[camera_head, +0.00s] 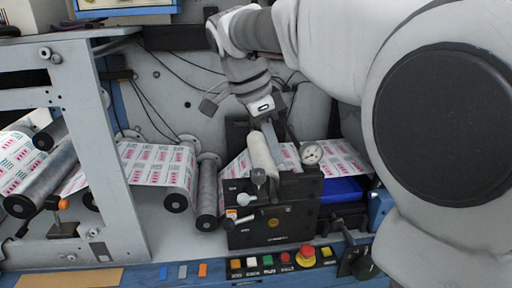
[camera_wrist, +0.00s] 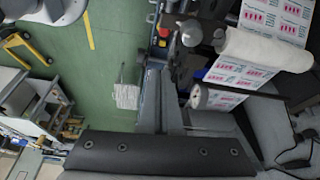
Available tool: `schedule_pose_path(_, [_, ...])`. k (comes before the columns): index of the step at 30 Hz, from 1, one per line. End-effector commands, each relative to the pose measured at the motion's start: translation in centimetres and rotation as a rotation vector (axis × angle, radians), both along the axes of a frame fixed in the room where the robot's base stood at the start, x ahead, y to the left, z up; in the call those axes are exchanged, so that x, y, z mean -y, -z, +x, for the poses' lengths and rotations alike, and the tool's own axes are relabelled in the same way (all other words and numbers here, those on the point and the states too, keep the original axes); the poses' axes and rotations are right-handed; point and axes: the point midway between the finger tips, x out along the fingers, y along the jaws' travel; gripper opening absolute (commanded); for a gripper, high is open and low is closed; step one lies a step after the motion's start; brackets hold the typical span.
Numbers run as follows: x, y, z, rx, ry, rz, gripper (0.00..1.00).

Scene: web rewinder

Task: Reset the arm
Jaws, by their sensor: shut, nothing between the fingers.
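My arm reaches in from the upper right of the head view and bends down over the rewinder's black unit (camera_head: 272,215). My gripper (camera_head: 274,140) points down just above that unit, close to its white roller (camera_head: 262,158). It is shut with nothing held. In the wrist view my gripper (camera_wrist: 152,85) shows as narrow grey fingers beyond a dark bar. The white roller (camera_wrist: 268,48) and the printed web (camera_wrist: 240,73) lie to their right. I cannot tell whether the fingertips touch the machine.
Several buttons, including a red emergency stop (camera_head: 305,256), line the front. Printed web (camera_head: 157,165) runs over rollers at left. Green floor (camera_wrist: 105,60) with a yellow pallet jack (camera_wrist: 27,45) shows in the wrist view.

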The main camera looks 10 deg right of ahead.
Motion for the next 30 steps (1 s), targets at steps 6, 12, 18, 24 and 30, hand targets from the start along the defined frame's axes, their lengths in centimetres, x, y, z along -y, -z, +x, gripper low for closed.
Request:
schedule_pose_path(6, [0.0, 0.0, 0.0, 0.0, 0.0, 0.0, 0.0])
schedule_pose_path(12, [0.3, -0.1, -0.8, -0.004, -0.053, 0.012, 0.0])
schedule_pose_path(18, [1.5, 0.1, -4.6, -0.009, -0.343, 0.059, 0.0])
schedule_pose_path(24, [2.4, 1.5, -9.3, 0.014, -0.716, 0.076, 0.0])
schedule_pose_path(30, [2.8, 3.8, -13.6, 0.065, -1.067, 0.031, 0.0])
